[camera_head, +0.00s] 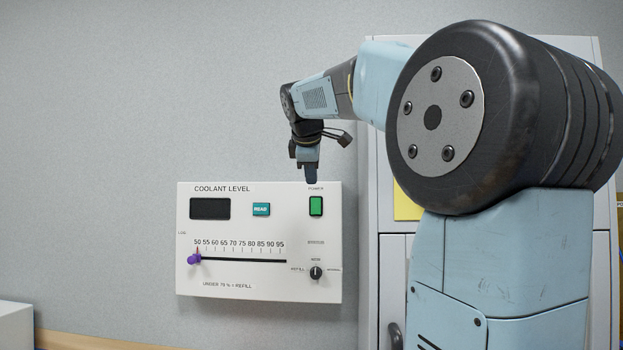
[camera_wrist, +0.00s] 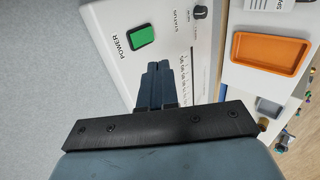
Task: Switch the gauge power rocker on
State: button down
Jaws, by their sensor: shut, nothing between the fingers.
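The gauge is a white panel (camera_head: 240,225) marked "COOLANT LEVEL" on the grey wall. Its power rocker (camera_head: 316,206) is green and sits at the panel's upper right under the "POWER" label. The rocker also shows in the wrist view (camera_wrist: 140,35). The display (camera_head: 210,209) is dark. My gripper (camera_head: 311,180) is shut and empty, pointing down at the panel's top edge just above the rocker. In the wrist view the closed fingers (camera_wrist: 158,68) end a little short of the rocker and appear apart from it. Which half of the rocker is pressed in cannot be told.
The panel also has a teal READ button (camera_head: 261,209), a purple slider knob (camera_head: 194,259) and a black mode knob (camera_head: 316,272). A grey cabinet (camera_head: 393,270) stands right of the panel. An orange tray (camera_wrist: 235,55) shows in the wrist view.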

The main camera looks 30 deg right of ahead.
aim_at(314, 207)
jog(key=shift+f, duration=0.1)
jog(key=shift+s+a+f, duration=0.1)
jog(key=shift+a+f, duration=0.05)
jog(key=shift+f, duration=0.45)
jog(key=shift+f, duration=0.1)
jog(key=x, duration=0.8)
jog(key=w+r+x, duration=0.1)
jog(key=x, duration=0.3)
jog(key=shift+d+r, duration=0.1)
jog(key=shift+d, duration=0.3)
jog(key=shift+w+d, duration=0.35)
jog(key=shift+w, duration=0.15)
